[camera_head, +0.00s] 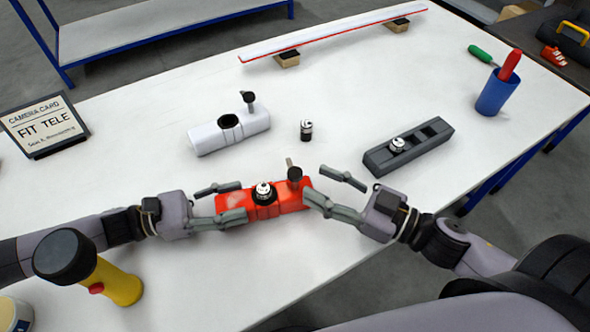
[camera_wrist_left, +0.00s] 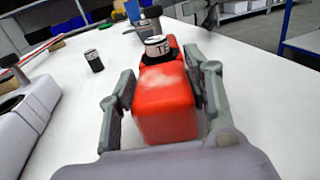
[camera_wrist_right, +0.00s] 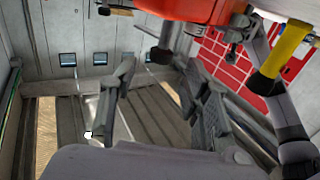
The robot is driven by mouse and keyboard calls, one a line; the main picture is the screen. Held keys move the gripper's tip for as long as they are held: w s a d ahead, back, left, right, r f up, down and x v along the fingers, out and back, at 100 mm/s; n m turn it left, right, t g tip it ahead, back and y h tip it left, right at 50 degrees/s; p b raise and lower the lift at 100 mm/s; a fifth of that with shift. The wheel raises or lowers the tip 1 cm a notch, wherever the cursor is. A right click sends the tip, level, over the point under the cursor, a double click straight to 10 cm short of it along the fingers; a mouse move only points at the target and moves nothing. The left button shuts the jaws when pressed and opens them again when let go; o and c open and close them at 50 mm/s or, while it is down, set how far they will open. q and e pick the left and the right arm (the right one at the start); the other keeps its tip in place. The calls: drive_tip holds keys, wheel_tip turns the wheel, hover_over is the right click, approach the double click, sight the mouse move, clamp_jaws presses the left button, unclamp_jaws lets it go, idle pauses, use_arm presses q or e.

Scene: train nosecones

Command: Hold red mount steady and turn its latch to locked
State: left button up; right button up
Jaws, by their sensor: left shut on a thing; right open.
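The red mount (camera_head: 275,208) lies on the white table with a black-and-white lens (camera_head: 263,191) seated in its middle. Its latch (camera_head: 294,173), a dark knob with a lever, stands at its right end. My left gripper (camera_head: 240,200) is shut on the mount's left end; in the left wrist view the fingers flank the red body (camera_wrist_left: 165,105), and the lens (camera_wrist_left: 158,47) reads "TE". My right gripper (camera_head: 316,183) is open by the latch end, with nothing between its fingers. In the right wrist view the red mount (camera_wrist_right: 190,10) shows at the top edge.
A white mount (camera_head: 205,137) with an empty socket, a loose small lens (camera_head: 306,130) and a grey mount (camera_head: 430,142) holding a lens lie behind. A card (camera_head: 45,127) reads "FIT TELE". A yellow flashlight (camera_head: 118,285) stands near my left arm; a blue cup (camera_head: 495,95) is at right.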

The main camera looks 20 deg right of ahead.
sight(295, 172)
drive_tip(key=shift+x, duration=3.15)
drive_tip(key=shift+c, duration=0.2)
clamp_jaws()
